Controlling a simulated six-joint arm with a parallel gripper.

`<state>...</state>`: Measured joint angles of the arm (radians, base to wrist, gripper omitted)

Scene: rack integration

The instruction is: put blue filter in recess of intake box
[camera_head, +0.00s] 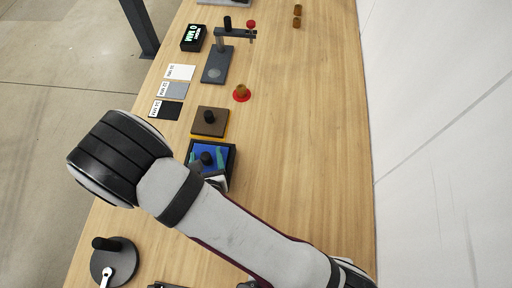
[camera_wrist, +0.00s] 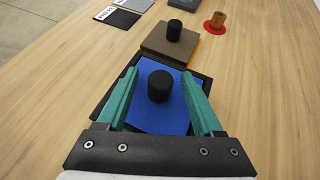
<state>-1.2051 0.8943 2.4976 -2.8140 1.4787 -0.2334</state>
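The blue filter (camera_head: 203,148) is a flat blue plate with a black knob. It also shows in the wrist view (camera_wrist: 143,69), where its knob (camera_wrist: 159,86) stands upright. It lies within the dark rim of a black box (camera_head: 233,147), which looks like the intake box and also shows in the wrist view (camera_wrist: 205,85). The plate looks slightly turned against the rim; I cannot tell whether it is fully seated. My gripper (camera_wrist: 158,76) has teal fingers, open on both sides of the knob, with gaps visible. In the head view my gripper (camera_head: 207,157) is over the box.
A brown plate (camera_head: 203,127) with a black knob and yellow edge sits just beyond the box. Farther on are a red-based brass piece (camera_head: 242,93), a grey stand (camera_head: 216,66) and labelled swatches (camera_head: 173,90). A black disc (camera_head: 115,262) sits front left. The table's right side is clear.

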